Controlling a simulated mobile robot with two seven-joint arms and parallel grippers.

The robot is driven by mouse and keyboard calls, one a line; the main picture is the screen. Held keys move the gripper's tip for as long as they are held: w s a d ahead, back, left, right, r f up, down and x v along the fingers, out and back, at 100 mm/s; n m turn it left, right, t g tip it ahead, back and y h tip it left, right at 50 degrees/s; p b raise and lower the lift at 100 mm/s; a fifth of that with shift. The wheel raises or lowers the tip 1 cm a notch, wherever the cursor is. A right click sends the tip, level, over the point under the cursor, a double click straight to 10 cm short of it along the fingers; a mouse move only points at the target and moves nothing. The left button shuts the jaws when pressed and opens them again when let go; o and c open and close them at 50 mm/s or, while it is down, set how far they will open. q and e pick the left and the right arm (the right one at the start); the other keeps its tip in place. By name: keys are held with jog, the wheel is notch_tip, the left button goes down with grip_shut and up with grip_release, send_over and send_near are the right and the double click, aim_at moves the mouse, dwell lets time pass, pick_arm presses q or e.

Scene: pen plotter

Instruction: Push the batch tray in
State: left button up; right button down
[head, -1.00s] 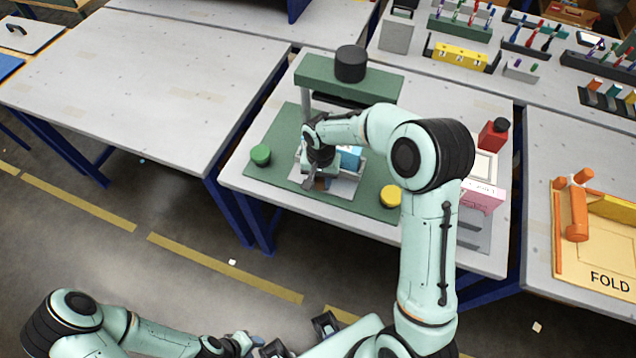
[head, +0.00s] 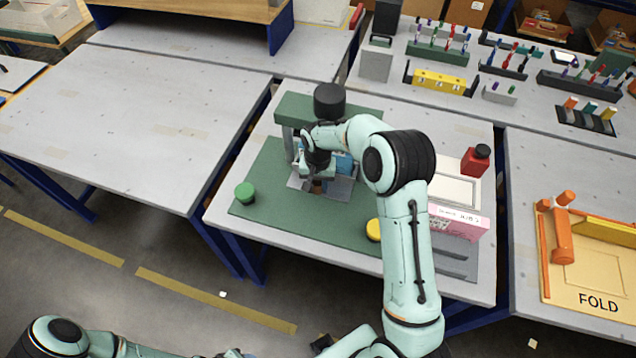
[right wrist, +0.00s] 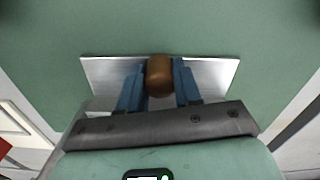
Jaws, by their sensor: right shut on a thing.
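The batch tray is a silvery metal plate (head: 341,190) on the green base of a press-like station (head: 285,210), under its raised green crossbar (head: 290,107). In the right wrist view the blue fingers (right wrist: 159,88) press on both sides of the brown knob (right wrist: 159,75), with the bright tray plate (right wrist: 215,75) behind. Only a dark piece of my left gripper shows at the bottom edge.
A green button (head: 245,192) and a yellow button (head: 373,230) flank the tray on the base. The left table (head: 120,125) is mostly bare.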

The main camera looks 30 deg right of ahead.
jog(key=shift+w+d+r, duration=0.15)
jog(key=shift+w+d, duration=0.05)
jog(key=shift+d, duration=0.1)
jog(key=c, duration=0.9)
grip_release()
jog(key=shift+o, duration=0.6)
jog(key=shift+s+a, duration=0.1)
jog(key=shift+a, duration=0.05)
